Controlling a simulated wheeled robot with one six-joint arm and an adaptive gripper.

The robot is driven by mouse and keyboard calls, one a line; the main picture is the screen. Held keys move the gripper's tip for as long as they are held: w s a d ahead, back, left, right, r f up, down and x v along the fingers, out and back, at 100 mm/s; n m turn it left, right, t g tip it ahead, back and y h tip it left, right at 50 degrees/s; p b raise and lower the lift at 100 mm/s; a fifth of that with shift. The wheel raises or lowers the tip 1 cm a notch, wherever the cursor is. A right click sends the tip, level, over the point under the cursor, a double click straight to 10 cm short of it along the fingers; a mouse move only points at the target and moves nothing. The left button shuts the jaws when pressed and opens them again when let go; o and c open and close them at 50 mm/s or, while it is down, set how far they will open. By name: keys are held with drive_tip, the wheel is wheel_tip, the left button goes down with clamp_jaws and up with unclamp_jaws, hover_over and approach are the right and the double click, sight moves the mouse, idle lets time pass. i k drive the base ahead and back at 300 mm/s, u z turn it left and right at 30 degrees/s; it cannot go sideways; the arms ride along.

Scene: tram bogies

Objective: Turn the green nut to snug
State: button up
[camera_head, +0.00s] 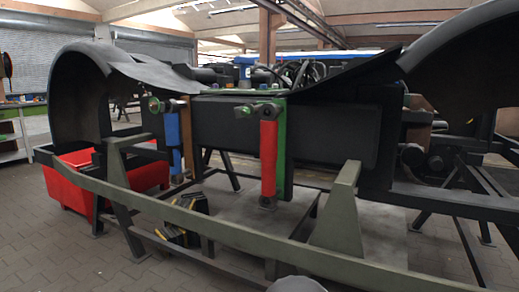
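A tram bogie (310,133) fills the middle of the camera_head view. A small green round part (154,104), which may be the green nut, sits at the upper left end of a linkage above a blue cylinder (172,129). A second linkage on the right carries a grey-green round end (242,111) above a red cylinder (268,158), beside a green upright strip (280,145). The parts are too small to tell which is the nut or how tight it is.
A long grey-green rail (222,233) with an upright post (340,215) runs across the front of the bogie. A red bin (72,190) stands at the left. A dark crate (190,210) sits on the floor behind the rail. Paved floor (60,260) is clear at lower left.

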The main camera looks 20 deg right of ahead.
sight(248, 110)
drive_tip(key=u, duration=1.55)
drive_tip(key=k, duration=0.65)
drive_tip(key=z, duration=2)
drive_tip(key=i, duration=0.5)
